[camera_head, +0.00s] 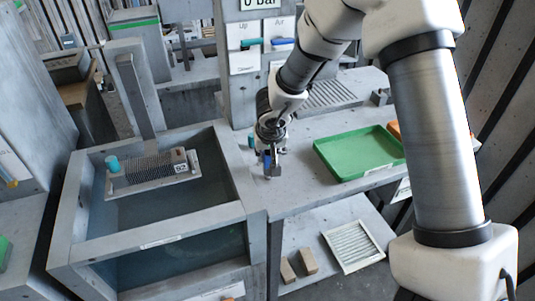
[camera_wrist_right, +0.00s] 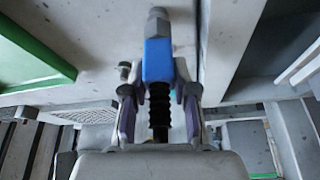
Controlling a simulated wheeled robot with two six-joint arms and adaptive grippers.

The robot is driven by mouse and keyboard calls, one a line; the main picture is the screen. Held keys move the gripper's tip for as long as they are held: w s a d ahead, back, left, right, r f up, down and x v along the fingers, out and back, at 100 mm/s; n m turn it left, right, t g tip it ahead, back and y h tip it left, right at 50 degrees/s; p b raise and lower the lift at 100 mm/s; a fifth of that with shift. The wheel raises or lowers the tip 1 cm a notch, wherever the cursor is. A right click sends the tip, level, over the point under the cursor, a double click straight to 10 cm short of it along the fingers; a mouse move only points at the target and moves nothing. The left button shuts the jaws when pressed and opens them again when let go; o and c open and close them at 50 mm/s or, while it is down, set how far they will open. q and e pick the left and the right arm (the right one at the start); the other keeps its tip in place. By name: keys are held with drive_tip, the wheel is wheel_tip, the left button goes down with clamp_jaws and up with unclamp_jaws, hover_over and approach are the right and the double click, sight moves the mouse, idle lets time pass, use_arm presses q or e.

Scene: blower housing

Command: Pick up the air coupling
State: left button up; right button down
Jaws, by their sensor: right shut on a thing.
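The air coupling (camera_wrist_right: 158,62) is a blue block with a grey metal hex tip and a black ribbed stem. My right gripper (camera_wrist_right: 157,92) is shut on it, one finger on each side of the blue part. In the head view my right gripper (camera_head: 269,158) points down at the grey bench, just right of the water tank. A small blue part of the coupling (camera_head: 267,160) shows at its fingers. I cannot tell whether the coupling touches the bench. My left gripper is not in view.
A green tray (camera_head: 352,167) lies on the bench to the right. The open tank (camera_head: 88,218) at left holds a finned block (camera_head: 150,172) with a teal cap. A control post (camera_head: 238,95) stands behind. A louvred panel (camera_head: 353,247) and two brown blocks lie on the lower shelf.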

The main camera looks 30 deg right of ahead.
wheel_tip(320, 180, up, 2)
drive_tip(key=shift+r+p, duration=0.1)
drive_tip(key=shift+p, duration=0.35)
drive_tip(key=shift+s+a+r, duration=0.1)
drive_tip(key=shift+s+r, duration=0.05)
drive_tip(key=shift+r, duration=0.15)
use_arm(q)
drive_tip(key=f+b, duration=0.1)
drive_tip(key=b, duration=0.2)
use_arm(e)
drive_tip(key=s+a+r, duration=0.1)
drive_tip(key=s+a, duration=0.7)
drive_tip(key=s, duration=0.5)
drive_tip(key=shift+s, duration=0.25)
